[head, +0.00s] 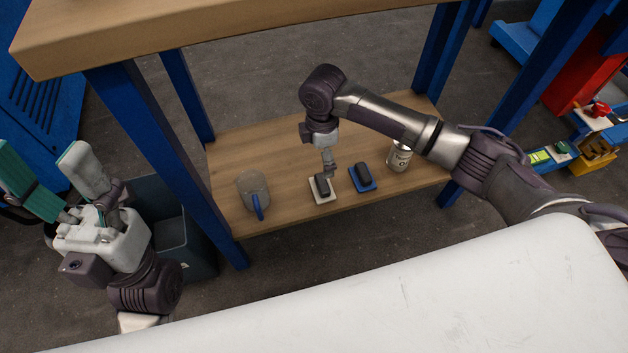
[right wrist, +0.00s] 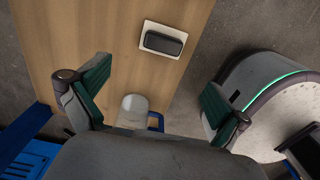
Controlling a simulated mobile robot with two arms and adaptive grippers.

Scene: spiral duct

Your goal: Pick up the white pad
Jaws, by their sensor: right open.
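The white pad (head: 325,200) lies on the lower wooden shelf with a dark rounded block (head: 321,186) on it. In the right wrist view the white pad (right wrist: 165,26) is near the top, with its dark block (right wrist: 163,43). My right gripper (head: 328,163) reaches down over the shelf just above and behind the pad. Its two fingers are spread wide and empty in the right wrist view (right wrist: 155,80), and the pad is beyond the fingertips, not touched. My left gripper (head: 45,165) is open and empty at the far left, away from the shelf.
A blue pad (head: 370,186) with a similar dark block is right of the white pad. A can (head: 399,160) stands further right. A grey mug (head: 252,184) with a blue handle is at left. The upper tabletop (head: 200,22) and blue legs (head: 150,150) bound the shelf.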

